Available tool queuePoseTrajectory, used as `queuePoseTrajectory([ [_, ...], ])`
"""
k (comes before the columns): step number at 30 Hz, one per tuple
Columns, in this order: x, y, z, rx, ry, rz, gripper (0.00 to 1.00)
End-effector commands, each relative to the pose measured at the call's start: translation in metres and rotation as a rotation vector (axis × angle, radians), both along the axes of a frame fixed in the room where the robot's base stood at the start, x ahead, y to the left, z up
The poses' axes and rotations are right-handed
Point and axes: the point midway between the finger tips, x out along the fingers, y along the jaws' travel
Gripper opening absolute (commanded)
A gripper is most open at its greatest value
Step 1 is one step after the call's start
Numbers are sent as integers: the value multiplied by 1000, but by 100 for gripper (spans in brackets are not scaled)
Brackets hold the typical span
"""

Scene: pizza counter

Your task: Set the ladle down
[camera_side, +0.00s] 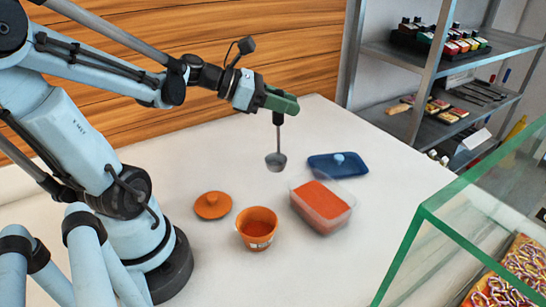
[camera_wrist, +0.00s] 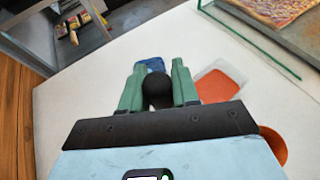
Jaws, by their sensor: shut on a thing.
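The ladle (camera_side: 276,160) hangs upright with its grey bowl down, a little above the white counter in the side view. My gripper (camera_side: 279,104) is shut on the top of its dark handle. In the wrist view the dark rounded handle end (camera_wrist: 157,88) sits between the green fingers of my gripper (camera_wrist: 158,85). The ladle's bowl is hidden in that view. The ladle is behind and left of a clear tub of red sauce (camera_side: 322,206), and apart from it in the side view. The tub also shows in the wrist view (camera_wrist: 217,83).
An orange cup (camera_side: 257,229) and an orange lid (camera_side: 212,205) stand on the counter (camera_side: 375,245). A blue lid (camera_side: 338,165) lies behind the tub. A glass case (camera_side: 425,214) bounds the right, shelves (camera_side: 410,60) the back. The counter behind the orange lid is clear.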

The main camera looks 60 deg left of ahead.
Motion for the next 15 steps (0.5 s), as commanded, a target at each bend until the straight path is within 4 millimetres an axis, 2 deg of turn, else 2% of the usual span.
queuePoseTrajectory([
  [9, 8, 34, -20, -1, -1, 1, 0],
  [15, 10, 45, -28, 0, -1, 0, 0],
])
